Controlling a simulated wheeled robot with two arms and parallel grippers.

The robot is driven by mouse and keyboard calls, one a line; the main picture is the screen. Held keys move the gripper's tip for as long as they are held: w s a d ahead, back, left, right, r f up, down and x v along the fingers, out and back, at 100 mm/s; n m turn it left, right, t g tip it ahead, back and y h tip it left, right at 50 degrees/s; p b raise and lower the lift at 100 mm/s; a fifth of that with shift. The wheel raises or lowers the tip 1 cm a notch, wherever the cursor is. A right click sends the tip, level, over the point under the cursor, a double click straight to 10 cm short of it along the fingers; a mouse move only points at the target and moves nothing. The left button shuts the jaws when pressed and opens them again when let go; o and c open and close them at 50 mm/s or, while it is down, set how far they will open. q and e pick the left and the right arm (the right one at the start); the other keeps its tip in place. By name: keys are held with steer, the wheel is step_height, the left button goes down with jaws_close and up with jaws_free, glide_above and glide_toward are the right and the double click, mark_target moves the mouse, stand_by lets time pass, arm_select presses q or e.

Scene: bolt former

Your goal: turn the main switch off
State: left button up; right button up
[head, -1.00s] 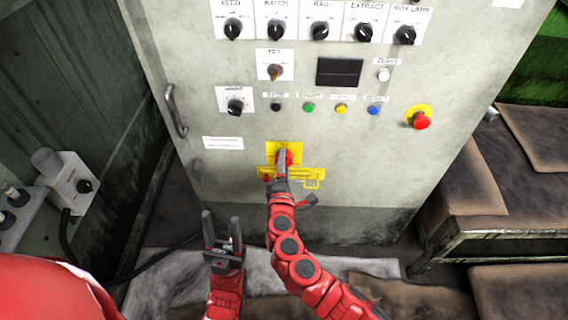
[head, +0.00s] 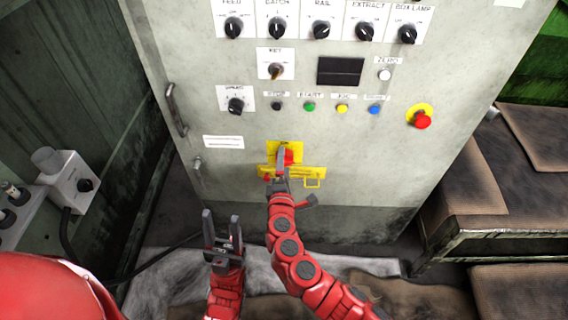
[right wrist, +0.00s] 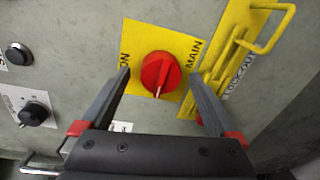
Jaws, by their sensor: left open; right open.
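The main switch (right wrist: 160,73) is a red rotary knob on a yellow plate (right wrist: 140,36) marked "ON" and "MAIN" in the right wrist view. In the head view the knob (head: 289,156) is partly hidden behind my right gripper. My right gripper (right wrist: 162,82) is open, with one finger on each side of the knob and visible space between fingers and knob. In the head view my right gripper (head: 281,166) is at the yellow plate. My left gripper (head: 222,232) is open and empty, low in front of the cabinet.
A yellow lockout bracket (right wrist: 240,45) sits beside the switch plate. Above are several black selector knobs, coloured buttons and a red emergency stop (head: 422,120) on the grey cabinet (head: 400,170). A door handle (head: 175,110) is at the left. A bench (head: 480,205) stands at the right.

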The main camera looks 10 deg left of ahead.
steer(key=s+d+r+b, duration=0.1)
steer(key=s, duration=1.5)
steer(key=shift+s+d, duration=0.4)
